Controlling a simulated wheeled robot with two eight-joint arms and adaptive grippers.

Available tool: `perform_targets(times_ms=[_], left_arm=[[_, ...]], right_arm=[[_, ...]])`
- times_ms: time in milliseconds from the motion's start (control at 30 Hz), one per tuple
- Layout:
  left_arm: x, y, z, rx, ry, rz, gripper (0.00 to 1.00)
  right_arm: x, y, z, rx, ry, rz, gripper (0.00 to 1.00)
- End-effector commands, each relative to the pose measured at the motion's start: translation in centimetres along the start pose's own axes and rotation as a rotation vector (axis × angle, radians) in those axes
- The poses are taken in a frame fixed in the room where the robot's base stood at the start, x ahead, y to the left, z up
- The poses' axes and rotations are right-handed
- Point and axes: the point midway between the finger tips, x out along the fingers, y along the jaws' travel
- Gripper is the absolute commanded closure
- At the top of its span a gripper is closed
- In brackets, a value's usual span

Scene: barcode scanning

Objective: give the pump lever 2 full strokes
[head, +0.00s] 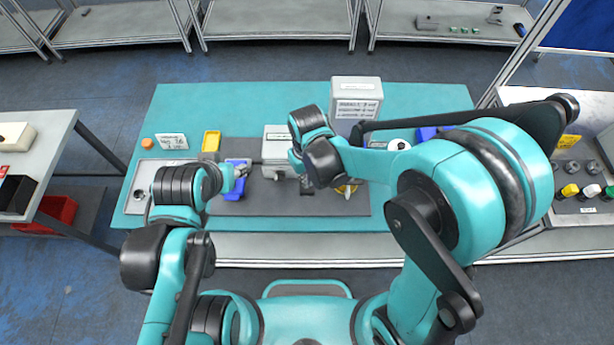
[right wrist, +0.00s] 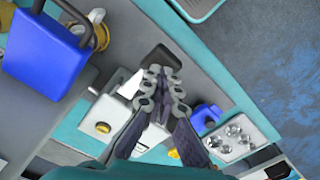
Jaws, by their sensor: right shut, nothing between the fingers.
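A light grey box-shaped unit (head: 275,133), which looks like the pump body, stands on the dark mat. It also shows in the right wrist view (right wrist: 110,118) with a round yellow mark. I cannot clearly tell the pump lever from the parts around the box. My right gripper (right wrist: 163,80) is shut and empty, its fingers over the unit's side beside a dark plate (right wrist: 160,57). In the head view my right wrist hides its fingertips. My left gripper (head: 241,171) is left of the unit by a blue block; its fingers are too small to read.
A labelled grey box (head: 356,97) stands behind to the right. A yellow bin (head: 211,141), an orange knob (head: 147,143) and a blue block (head: 236,191) are on the left. A blue padlock-like block (right wrist: 45,55) is in the right wrist view. The teal table's back left is clear.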

Motion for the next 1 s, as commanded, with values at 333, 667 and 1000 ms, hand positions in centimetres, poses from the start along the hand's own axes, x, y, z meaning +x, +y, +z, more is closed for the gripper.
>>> perform_targets(times_ms=[333,667,1000], left_arm=[[-1.4,0.0,-1.0,0.000,0.000,0.000,0.60],[-2.2,0.0,-1.6,0.000,0.000,0.000,0.60],[-2.2,0.0,-1.6,0.000,0.000,0.000,0.60]], right_arm=[[-2.4,0.0,0.0,0.000,0.000,0.000,1.00],[-4.0,0.0,0.0,0.000,0.000,0.000,1.00],[-4.0,0.0,0.0,0.000,0.000,0.000,1.00]])
